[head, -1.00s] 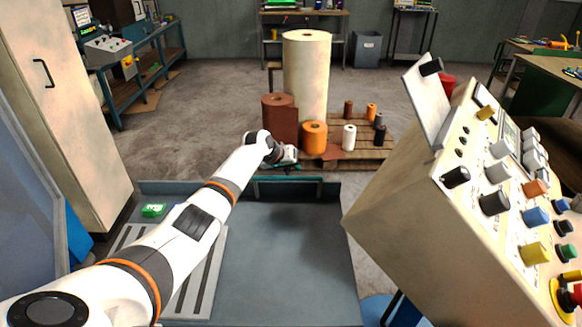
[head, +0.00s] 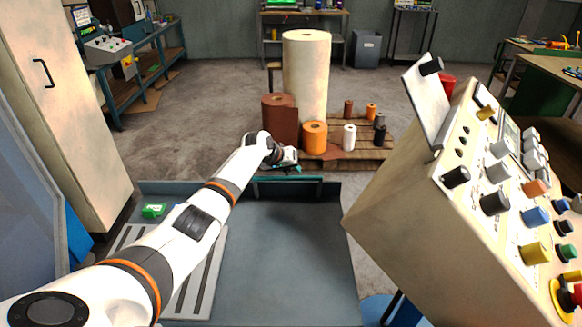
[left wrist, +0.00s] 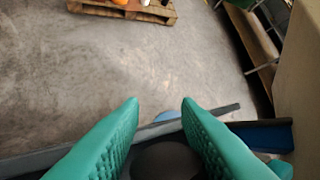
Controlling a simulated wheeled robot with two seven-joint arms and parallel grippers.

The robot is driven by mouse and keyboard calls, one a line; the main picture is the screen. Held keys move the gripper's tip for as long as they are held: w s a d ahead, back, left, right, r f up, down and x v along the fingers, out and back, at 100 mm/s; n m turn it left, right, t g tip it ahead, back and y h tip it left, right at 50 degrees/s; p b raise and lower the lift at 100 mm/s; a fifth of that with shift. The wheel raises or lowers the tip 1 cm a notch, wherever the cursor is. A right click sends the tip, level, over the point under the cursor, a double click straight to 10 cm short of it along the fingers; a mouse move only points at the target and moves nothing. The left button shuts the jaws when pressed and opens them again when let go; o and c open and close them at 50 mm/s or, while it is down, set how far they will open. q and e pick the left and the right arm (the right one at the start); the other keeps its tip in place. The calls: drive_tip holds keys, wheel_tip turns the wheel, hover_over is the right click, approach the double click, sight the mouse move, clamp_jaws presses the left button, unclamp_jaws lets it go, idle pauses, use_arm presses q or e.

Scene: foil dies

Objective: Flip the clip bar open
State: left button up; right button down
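No part is plainly recognisable as the clip bar. A thin dark teal bar (head: 305,179) runs along the far edge of the grey tray-like surface (head: 285,260) in the head view; I cannot tell whether it is the clip bar. My left gripper (head: 286,168) is just beyond and above that edge, close to the bar's left part. In the left wrist view its two teal fingers (left wrist: 160,103) stand wide apart with nothing gripped. A dark rounded shape (left wrist: 166,160) shows low between them; I cannot tell what it is. My right gripper is out of view.
A control console (head: 400,207) with knobs stands at the right, a tall cabinet (head: 62,110) at the left. Foil rolls (head: 305,75) stand on a wooden pallet (head: 375,155) beyond the gripper. The tray's middle is clear.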

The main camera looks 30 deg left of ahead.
use_arm(q)
drive_tip(key=shift+o, duration=1.3)
drive_tip(key=shift+a+f, duration=0.15)
drive_tip(key=shift+f, duration=0.15)
drive_tip(key=shift+s+a+r, duration=0.1)
drive_tip(key=shift+s+r, duration=0.25)
drive_tip(key=shift+r, duration=0.45)
drive_tip(key=v, duration=1)
drive_tip(key=shift+s+a, duration=0.15)
drive_tip(key=shift+c, duration=0.4)
